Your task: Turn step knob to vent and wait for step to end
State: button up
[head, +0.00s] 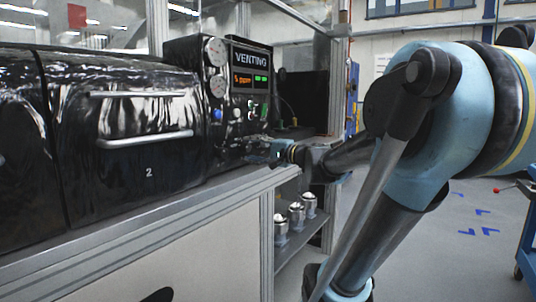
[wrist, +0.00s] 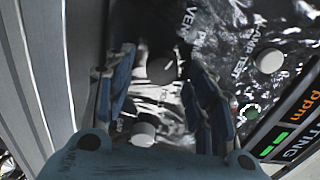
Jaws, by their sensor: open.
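The control panel (head: 228,140) is black and stands at the end of the bench. Its display (head: 252,58) reads VENTING, above an orange ppm readout and green figures. My gripper (head: 262,146) is at the lower right of the panel in the head view. In the wrist view my gripper (wrist: 158,82) is open, with one blue finger on each side of a dark round knob (wrist: 162,66). I cannot tell whether the fingers touch it. A label starting with VEN is printed near the knob. The knob's pointer is not clear, and the head view hides it behind my gripper.
In the wrist view a white button (wrist: 270,61) is by LAMP TEST, a lit green button (wrist: 250,112) is near the display, and a pale knob (wrist: 143,133) lies between the fingers' bases. A black chamber (head: 130,125) stands left; metal parts (head: 296,212) sit on a lower shelf.

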jog(key=v, duration=1.1)
dwell(0.5)
jog(key=shift+s+d+f, duration=0.1)
jog(key=shift+s, duration=0.05)
jog(key=s+a+f+n+g+h, duration=0.1)
jog(key=s+f+n+g+h, duration=0.2)
jog(key=f, duration=0.7)
jog(key=s+a+f+n+g+h, duration=0.1)
jog(key=s+f+g+h, duration=0.3)
jog(key=f, duration=0.6)
jog(key=s+d+f+n+g+h, duration=0.1)
jog(key=s+d+f+n+h, duration=0.2)
jog(key=s+d+f+h, duration=0.4)
jog(key=s+d+f, duration=0.1)
jog(key=d+f, duration=0.3)
jog(key=shift+s+d+f+n+g, duration=0.2)
jog(key=shift+s+n+g, duration=0.1)
jog(key=shift+g, duration=0.1)
